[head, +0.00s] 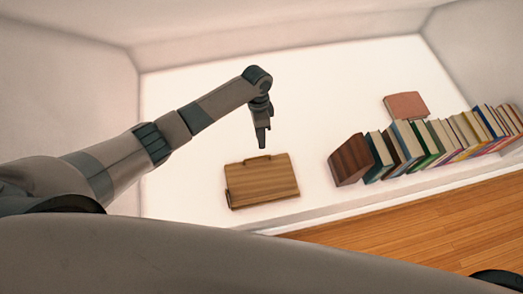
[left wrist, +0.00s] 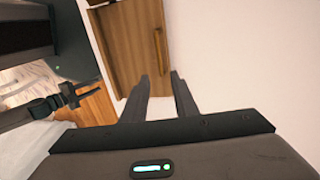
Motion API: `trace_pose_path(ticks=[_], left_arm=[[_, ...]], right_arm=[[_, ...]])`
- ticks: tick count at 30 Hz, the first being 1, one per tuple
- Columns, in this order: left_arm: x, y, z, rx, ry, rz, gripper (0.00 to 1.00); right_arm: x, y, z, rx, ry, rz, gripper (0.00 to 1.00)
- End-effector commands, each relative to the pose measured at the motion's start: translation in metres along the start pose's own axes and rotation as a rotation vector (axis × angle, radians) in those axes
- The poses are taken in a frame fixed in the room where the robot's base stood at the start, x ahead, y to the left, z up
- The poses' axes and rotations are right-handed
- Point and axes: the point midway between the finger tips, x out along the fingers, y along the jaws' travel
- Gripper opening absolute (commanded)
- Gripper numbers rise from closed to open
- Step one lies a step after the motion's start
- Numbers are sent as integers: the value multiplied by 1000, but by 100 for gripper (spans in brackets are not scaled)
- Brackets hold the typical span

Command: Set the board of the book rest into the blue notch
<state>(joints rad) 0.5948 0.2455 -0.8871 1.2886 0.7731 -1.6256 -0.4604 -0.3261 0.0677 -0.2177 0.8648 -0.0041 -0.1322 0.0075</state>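The wooden board of the book rest (head: 263,182) lies on the white surface in the middle of the head view, with a small dark bar on its far edge and another piece at its left edge. The board also shows at the top of the left wrist view (left wrist: 130,35). My left gripper (head: 262,142) hangs above and beyond the board's far edge, pointing down, apart from it. In the left wrist view its two fingers (left wrist: 162,90) are spread with nothing between them. My right gripper seems to show at the left of that view (left wrist: 72,96), too small to read. I see no blue notch.
A row of books (head: 440,142) stands leaning to the right of the board, with a brown block-like book (head: 350,159) at its near end. A reddish-brown flat item (head: 405,105) lies behind the row. White walls enclose the back and left. The surface around the board is clear.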

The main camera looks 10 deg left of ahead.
Motion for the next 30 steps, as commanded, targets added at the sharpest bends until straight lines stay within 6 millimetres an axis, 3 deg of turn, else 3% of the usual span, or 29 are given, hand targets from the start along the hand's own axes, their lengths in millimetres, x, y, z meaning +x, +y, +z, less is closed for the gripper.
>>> trace_pose_path(ticks=[9, 15, 29, 30], left_arm=[[56, 1, 0, 0, -1, 2, 26], [79, 1, 0, 0, -2, 2, 26], [87, 0, 0, 1, 0, 0, 26], [87, 0, 0, 1, 0, 0, 17]], right_arm=[[0, 2, 10, 0, -20, 2, 31], [1, 3, 4, 0, -9, 3, 31], [2, 3, -5, 0, 6, 3, 31], [2, 3, -5, 0, 5, 3, 31]])
